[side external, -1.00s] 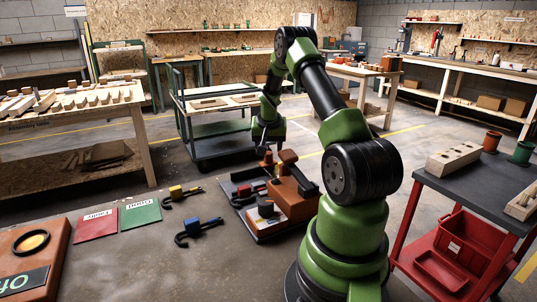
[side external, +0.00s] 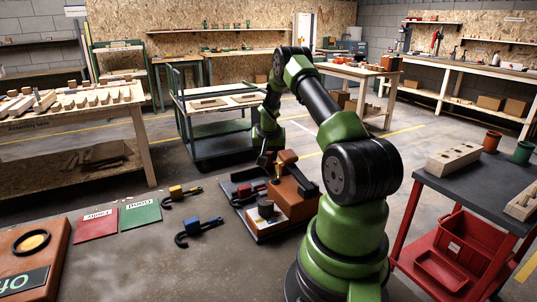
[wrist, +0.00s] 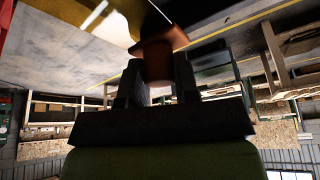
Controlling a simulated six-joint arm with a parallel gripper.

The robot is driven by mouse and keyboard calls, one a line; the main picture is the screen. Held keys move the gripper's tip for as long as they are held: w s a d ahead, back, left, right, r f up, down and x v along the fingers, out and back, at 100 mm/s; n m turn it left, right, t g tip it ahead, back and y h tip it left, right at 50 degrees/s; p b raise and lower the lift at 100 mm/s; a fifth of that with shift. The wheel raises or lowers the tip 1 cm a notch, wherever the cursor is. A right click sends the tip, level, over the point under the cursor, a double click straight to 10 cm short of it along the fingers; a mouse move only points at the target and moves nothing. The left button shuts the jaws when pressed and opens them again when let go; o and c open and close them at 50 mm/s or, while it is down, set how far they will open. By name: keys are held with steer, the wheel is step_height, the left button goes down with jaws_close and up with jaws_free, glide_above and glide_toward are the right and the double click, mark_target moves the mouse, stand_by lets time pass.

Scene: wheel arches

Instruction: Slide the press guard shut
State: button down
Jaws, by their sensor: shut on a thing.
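The press (side external: 292,200) is a reddish-brown block with a dark upper part, standing on a dark base plate on the floor. A small yellow part shows at its near left side. My gripper (side external: 264,162) is low at the press's back left, tilted. In the wrist view, my gripper (wrist: 157,88) is shut on a reddish-brown knob (wrist: 158,58), with a finger on each side. A yellow surface (wrist: 128,12), perhaps the guard, is beyond the knob. The guard's outline and how far it is open cannot be told.
Two hook-shaped pieces, one with a yellow block (side external: 177,191) and one with a blue block (side external: 194,226), lie left of the press. Red (side external: 97,223) and green (side external: 140,212) mats lie farther left. A cart (side external: 205,150) stands behind; a red-legged table (side external: 470,190) is right.

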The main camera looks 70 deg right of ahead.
steer(key=w+a, duration=0.4)
steer(key=shift+w+a, duration=0.35)
steer(key=c, duration=0.9)
jaws_free()
steer(key=shift+o, duration=0.3)
steer(key=shift+r, duration=0.15)
steer(key=v, duration=0.9)
steer(key=shift+a+r, duration=0.2)
steer(key=shift+r, duration=0.1)
steer(key=shift+r, duration=0.1)
